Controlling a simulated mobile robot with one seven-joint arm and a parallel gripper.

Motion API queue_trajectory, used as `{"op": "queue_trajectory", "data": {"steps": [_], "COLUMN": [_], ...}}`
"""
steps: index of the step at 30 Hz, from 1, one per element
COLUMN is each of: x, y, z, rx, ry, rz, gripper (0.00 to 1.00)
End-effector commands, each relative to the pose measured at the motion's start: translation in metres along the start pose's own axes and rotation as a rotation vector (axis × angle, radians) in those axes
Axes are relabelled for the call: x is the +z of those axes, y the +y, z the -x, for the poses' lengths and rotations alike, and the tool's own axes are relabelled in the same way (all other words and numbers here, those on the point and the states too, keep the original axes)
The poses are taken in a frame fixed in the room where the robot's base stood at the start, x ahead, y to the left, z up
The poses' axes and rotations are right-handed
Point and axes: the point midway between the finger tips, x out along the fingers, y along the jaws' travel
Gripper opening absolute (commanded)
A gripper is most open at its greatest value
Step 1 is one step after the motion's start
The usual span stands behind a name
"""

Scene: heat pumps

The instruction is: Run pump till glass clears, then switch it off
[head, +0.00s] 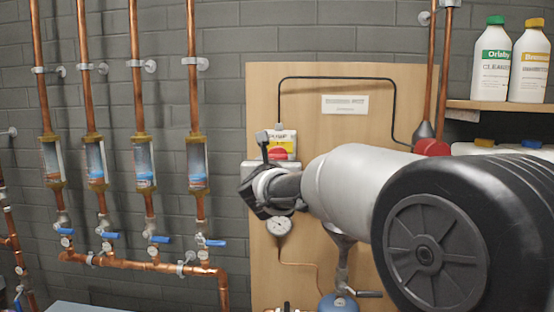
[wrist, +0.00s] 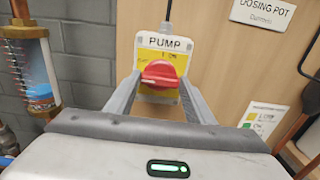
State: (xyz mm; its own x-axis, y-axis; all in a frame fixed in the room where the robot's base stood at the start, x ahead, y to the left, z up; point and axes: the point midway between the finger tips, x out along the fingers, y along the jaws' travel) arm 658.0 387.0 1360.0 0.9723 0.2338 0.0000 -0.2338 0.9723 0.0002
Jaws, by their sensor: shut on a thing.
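The pump switch is a yellow-and-white plate (wrist: 184,52) marked PUMP with a red rotary knob (wrist: 160,74), on the wooden board. My gripper (wrist: 158,88) has its two fingers on either side of the knob and is shut on it. The knob's handle lies roughly level; which mark it points to is hard to read. In the head view the red knob (head: 281,153) shows just above my gripper (head: 264,152). Several sight glasses sit in copper pipes at left, such as this glass (head: 144,164), with blue and reddish-brown patches. The nearest glass (wrist: 33,75) shows blue, cloudy contents low down.
Blue-handled valves (head: 211,243) sit below the glasses. Bottles (head: 494,70) stand on a shelf (head: 500,106) at right. A dosing pot label (wrist: 262,12) is on the board.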

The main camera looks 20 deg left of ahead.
Motion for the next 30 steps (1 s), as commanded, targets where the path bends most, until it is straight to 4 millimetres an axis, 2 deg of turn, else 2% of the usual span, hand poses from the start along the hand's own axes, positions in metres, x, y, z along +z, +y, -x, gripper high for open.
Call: {"op": "queue_trajectory", "data": {"steps": [5,15,27,30], "x": [-0.007,-0.005,-0.002,-0.008], "y": [-0.001,-0.001,0.0,0.0], "z": [0.0,0.0,0.0,0.0], "rx": [-0.001,0.0,0.0,0.0], "ry": [-0.003,-0.003,0.001,-0.002], "rz": [-0.074,-0.477,-0.538,-0.628], "gripper": [0.18,0.18,0.18,0.18]}}
